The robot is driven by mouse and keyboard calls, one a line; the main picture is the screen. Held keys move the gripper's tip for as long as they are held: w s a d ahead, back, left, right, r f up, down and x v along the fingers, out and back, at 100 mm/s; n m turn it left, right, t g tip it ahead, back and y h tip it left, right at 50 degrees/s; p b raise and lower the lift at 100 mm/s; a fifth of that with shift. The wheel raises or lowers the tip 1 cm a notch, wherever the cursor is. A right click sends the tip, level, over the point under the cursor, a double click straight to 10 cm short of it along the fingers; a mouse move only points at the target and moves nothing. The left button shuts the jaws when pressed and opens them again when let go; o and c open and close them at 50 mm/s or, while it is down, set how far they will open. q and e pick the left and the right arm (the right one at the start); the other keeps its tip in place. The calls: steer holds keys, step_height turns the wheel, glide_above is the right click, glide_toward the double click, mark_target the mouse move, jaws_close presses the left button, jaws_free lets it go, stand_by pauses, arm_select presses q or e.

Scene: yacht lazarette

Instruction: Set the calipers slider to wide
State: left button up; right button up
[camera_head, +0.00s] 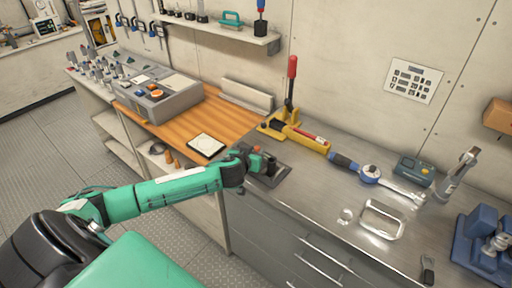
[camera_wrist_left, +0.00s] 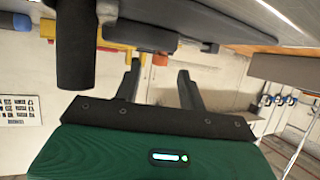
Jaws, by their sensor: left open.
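I cannot pick out the calipers with certainty. A dark grey flat piece (camera_head: 272,178) lies at the left front of the steel counter, partly hidden by my left gripper (camera_head: 262,163). I cannot tell whether it is the calipers. My left gripper is at this piece, its arm reaching in from the left. In the left wrist view its two dark fingers (camera_wrist_left: 158,80) stand apart with nothing between them. A dark shape (camera_wrist_left: 145,37) and a black cylinder (camera_wrist_left: 75,45) show close by there. Contact is unclear. My right gripper is out of view.
Behind the gripper stands a yellow tool with a red-handled lever (camera_head: 292,68). A ratchet wrench (camera_head: 370,174), a metal tray (camera_head: 383,219) and a blue vise (camera_head: 484,240) lie rightward. A white-topped square pad (camera_head: 206,145) lies on the wooden top. The counter's front middle is mostly clear.

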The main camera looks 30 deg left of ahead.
mark_target(256, 149)
arm_select(q)
steer(key=shift+x, duration=1.7)
jaws_close()
